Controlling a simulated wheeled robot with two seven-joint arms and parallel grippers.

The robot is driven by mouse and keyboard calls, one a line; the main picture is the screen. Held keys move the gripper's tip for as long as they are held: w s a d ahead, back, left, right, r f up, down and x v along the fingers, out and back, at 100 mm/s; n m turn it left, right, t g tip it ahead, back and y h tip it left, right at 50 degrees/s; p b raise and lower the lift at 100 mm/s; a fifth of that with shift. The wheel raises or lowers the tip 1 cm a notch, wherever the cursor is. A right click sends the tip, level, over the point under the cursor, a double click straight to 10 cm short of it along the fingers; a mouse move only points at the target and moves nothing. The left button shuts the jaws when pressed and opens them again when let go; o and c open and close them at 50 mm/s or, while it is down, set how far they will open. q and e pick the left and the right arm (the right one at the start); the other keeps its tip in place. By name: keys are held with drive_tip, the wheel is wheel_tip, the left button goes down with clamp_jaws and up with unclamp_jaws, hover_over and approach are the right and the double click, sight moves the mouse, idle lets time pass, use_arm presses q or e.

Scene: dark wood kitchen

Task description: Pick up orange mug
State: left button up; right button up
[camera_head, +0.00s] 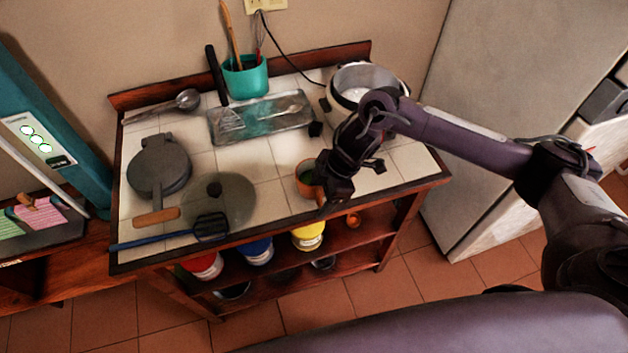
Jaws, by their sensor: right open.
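The orange mug (303,187) stands on the white tiled counter (268,196), near its front edge. Its inside looks greenish, and its right side is partly hidden by my right gripper. My right gripper (323,192) is open and just right of the mug, very close to it. I cannot tell whether a finger touches the mug. My left gripper is not in view.
A white pot (340,103) stands behind my right arm. A tray (283,111), teal utensil holder (245,76), dark waffle iron (158,165), glass lid (232,197) and blue spatula (160,238) share the counter. Jars, including a yellow one (308,237), stand on the shelf below.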

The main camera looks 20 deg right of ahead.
drive_tip(key=shift+a+f, duration=0.15)
drive_tip(key=shift+f, duration=0.15)
drive_tip(key=c, duration=1.2)
drive_tip(key=shift+o, duration=0.2)
drive_tip(key=shift+r, duration=0.15)
